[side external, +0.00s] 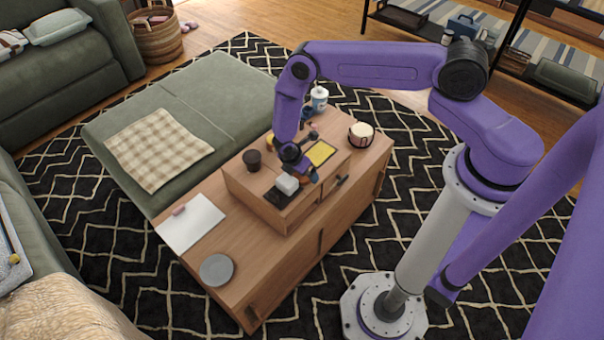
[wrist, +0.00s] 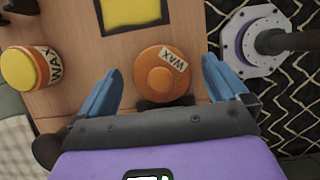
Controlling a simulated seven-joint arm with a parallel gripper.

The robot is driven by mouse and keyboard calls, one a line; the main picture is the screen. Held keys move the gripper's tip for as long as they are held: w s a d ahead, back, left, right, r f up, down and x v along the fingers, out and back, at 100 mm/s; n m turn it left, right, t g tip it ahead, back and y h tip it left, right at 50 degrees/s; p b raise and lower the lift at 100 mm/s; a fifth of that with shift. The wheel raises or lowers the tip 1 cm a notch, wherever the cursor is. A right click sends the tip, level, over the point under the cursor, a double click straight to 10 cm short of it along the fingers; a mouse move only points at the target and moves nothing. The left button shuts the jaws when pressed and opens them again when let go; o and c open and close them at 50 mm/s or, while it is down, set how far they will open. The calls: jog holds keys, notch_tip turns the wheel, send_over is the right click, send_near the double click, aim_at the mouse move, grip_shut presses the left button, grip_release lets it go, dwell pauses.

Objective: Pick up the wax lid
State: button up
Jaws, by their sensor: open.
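The wax lid (wrist: 155,85) is a round orange disc with a raised centre and a white label reading WAX. It lies on the wooden surface in the wrist view. My gripper (wrist: 160,62) is open, with one blue finger on each side of the lid and visible gaps between them. The wax jar (wrist: 20,70), orange with a yellow top and a WAX label, stands to the left, outside the fingers. In the side view my gripper (side external: 300,166) is low over the raised wooden box; I cannot make out the lid clearly there.
A yellow picture with a dark frame (wrist: 133,10) lies beyond the lid. In the side view, a dark cup (side external: 252,160), a white bottle (side external: 319,98) and a round pot (side external: 361,135) stand around. White paper (side external: 192,222) and a grey plate (side external: 216,270) lie on the lower top.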

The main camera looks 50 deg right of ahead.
jog(key=shift+d+f, duration=0.15)
jog(key=shift+f, duration=0.15)
jog(key=c, duration=1)
jog(key=shift+r, duration=0.2)
